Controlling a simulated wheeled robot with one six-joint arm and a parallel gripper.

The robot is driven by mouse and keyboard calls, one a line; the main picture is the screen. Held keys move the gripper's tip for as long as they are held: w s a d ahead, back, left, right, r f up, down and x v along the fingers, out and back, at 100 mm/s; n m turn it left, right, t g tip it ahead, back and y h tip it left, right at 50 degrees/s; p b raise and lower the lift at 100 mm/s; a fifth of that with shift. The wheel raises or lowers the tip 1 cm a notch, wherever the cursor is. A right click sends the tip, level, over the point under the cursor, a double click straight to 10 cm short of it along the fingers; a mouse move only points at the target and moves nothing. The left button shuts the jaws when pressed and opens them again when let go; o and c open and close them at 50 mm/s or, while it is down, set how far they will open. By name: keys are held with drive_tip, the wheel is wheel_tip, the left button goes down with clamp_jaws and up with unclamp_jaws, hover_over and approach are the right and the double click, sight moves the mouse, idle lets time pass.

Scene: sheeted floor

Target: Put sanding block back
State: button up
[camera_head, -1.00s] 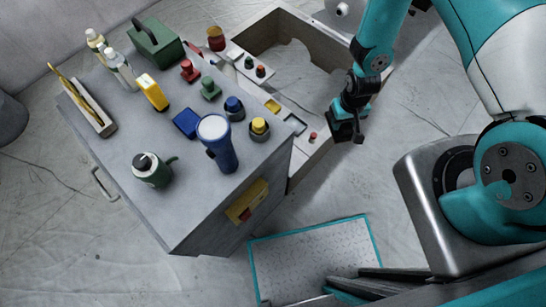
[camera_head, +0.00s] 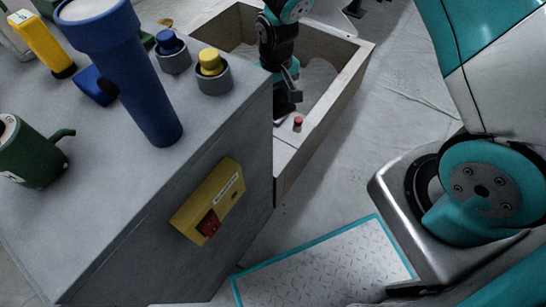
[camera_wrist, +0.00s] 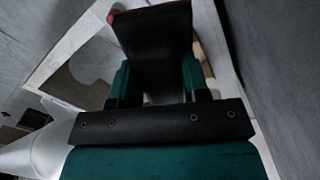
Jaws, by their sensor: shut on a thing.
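My gripper (camera_head: 286,92) is low over the near end of the wooden open-topped box (camera_head: 335,118), close to the grey cabinet's corner. In the wrist view my gripper (camera_wrist: 155,85) has its two teal fingers on either side of a dark block (camera_wrist: 154,45), which I take for the sanding block. A small reddish patch shows at the block's far left corner. In the head view the held block is hard to tell from the dark gripper parts. Whether it touches the box's inside cannot be told.
On the grey cabinet (camera_head: 120,195) stand a blue flashlight (camera_head: 130,75), a green mug (camera_head: 30,152), a yellow-topped pot (camera_head: 213,75), a blue-topped pot (camera_head: 173,52) and a yellow item (camera_head: 42,45). A red knob (camera_head: 298,121) is beside my gripper. A teal-edged plate (camera_head: 325,265) lies below.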

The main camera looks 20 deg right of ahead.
drive_tip(key=shift+a+f, duration=0.2)
drive_tip(key=shift+f, duration=0.1)
drive_tip(key=shift+f+b, duration=0.25)
drive_tip(key=shift+b, duration=0.15)
wheel_tip(320, 180, down, 19)
drive_tip(key=b, duration=0.6)
drive_tip(key=shift+f+b, duration=0.1)
drive_tip(key=shift+b, duration=0.25)
drive_tip(key=shift+f, duration=0.15)
drive_tip(key=o, duration=1.1)
drive_tip(key=shift+c, duration=0.2)
wheel_tip(320, 180, up, 12)
drive_tip(key=p, duration=0.5)
drive_tip(key=shift+r, duration=0.2)
